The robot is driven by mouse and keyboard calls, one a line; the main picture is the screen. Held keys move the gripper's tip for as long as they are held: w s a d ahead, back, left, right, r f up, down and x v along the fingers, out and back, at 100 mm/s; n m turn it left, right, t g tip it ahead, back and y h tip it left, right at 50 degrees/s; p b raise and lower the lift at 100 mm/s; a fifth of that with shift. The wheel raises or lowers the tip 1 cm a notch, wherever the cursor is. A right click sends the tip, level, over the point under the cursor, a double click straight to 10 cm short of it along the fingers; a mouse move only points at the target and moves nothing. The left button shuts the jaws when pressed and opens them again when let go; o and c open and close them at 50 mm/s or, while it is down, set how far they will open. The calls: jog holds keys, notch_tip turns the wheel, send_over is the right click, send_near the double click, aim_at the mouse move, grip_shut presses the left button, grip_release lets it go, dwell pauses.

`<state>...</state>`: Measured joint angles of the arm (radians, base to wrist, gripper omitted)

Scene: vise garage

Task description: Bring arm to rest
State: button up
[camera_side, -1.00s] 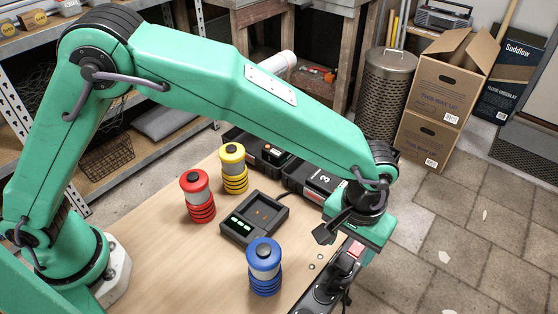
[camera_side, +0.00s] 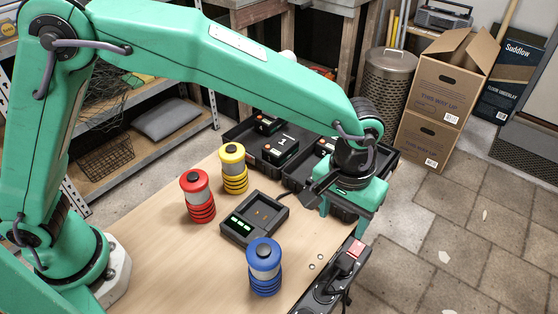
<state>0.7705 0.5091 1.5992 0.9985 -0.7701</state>
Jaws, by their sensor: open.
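My arm is teal and reaches across the wooden table (camera_side: 180,265) from the left. My gripper (camera_side: 325,204) is open, with nothing seen between its dark jaws. It hangs over the right part of the table, in front of the black case and behind the power strip. Part of the jaws is hidden by the wrist.
A black charger (camera_side: 254,218) with green lights sits mid-table. Red (camera_side: 197,196), yellow (camera_side: 233,168) and blue (camera_side: 264,267) banded cylinders stand around it. A black case (camera_side: 240,134) holds battery packs (camera_side: 281,150). A power strip (camera_side: 334,280) with a red switch lies along the right edge.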

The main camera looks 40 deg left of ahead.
jog(key=s+a+r+t+h, duration=0.1)
jog(key=a+r, duration=0.5)
jog(key=a, duration=0.4)
jog(key=a+r+t, duration=0.1)
jog(key=a+r, duration=0.5)
jog(key=a, duration=0.4)
jog(key=s+a+t+y, duration=0.1)
jog(key=s+a+t, duration=0.2)
jog(key=s+a, duration=0.9)
jog(key=a, duration=0.3)
jog(key=shift+s+r, duration=0.3)
jog(key=shift+s, duration=0.1)
jog(key=shift+a, duration=0.1)
